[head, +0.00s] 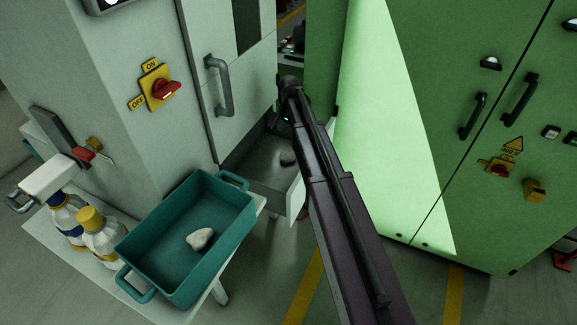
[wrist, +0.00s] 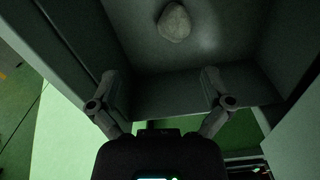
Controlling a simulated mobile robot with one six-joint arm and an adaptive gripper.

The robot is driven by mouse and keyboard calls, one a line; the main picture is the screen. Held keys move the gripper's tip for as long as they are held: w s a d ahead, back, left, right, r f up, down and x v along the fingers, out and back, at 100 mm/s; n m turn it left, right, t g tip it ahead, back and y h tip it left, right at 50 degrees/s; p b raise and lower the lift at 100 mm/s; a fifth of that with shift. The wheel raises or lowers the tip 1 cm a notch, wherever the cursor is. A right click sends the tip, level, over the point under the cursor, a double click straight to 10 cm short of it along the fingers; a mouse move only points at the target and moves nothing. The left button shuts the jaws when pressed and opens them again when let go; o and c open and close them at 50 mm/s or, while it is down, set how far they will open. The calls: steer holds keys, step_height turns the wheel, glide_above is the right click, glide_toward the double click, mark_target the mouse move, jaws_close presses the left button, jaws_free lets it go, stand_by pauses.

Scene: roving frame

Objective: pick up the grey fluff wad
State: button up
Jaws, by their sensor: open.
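A grey fluff wad (head: 287,158) lies inside an open drawer (head: 262,178) low in the pale machine cabinet. In the wrist view the wad (wrist: 174,22) is a rounded pale lump on the drawer floor, near the top of the picture. My gripper (wrist: 160,85) is open and empty, with its two fingers spread wide. The wad is beyond the fingertips, apart from them. In the head view my arm reaches down to the drawer area and its end is hard to make out. A second whitish lump (head: 200,239) lies in the teal tray (head: 240,217).
The teal tray stands on a small white table (head: 60,262) with bottles (head: 101,235) at the left. The drawer walls close in around the wad. A green cabinet (head: 450,130) stands on the right. Open floor with yellow lines lies in front.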

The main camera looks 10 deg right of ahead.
mark_target(288, 153)
steer(key=w, duration=0.1)
steer(key=w+f+m, duration=0.1)
steer(key=shift+w+f+b, duration=0.2)
steer(key=shift+w+b, duration=0.15)
step_height(288, 153, down, 9)
steer(key=b, duration=0.8)
steer(key=shift+r+b, duration=0.2)
steer(key=shift+b, duration=0.1)
steer(key=shift+f, duration=0.15)
steer(key=shift+w+f+b, duration=0.1)
steer(key=shift+f+b, duration=2.35)
steer(key=shift+b, duration=0.15)
steer(key=c, duration=0.8)
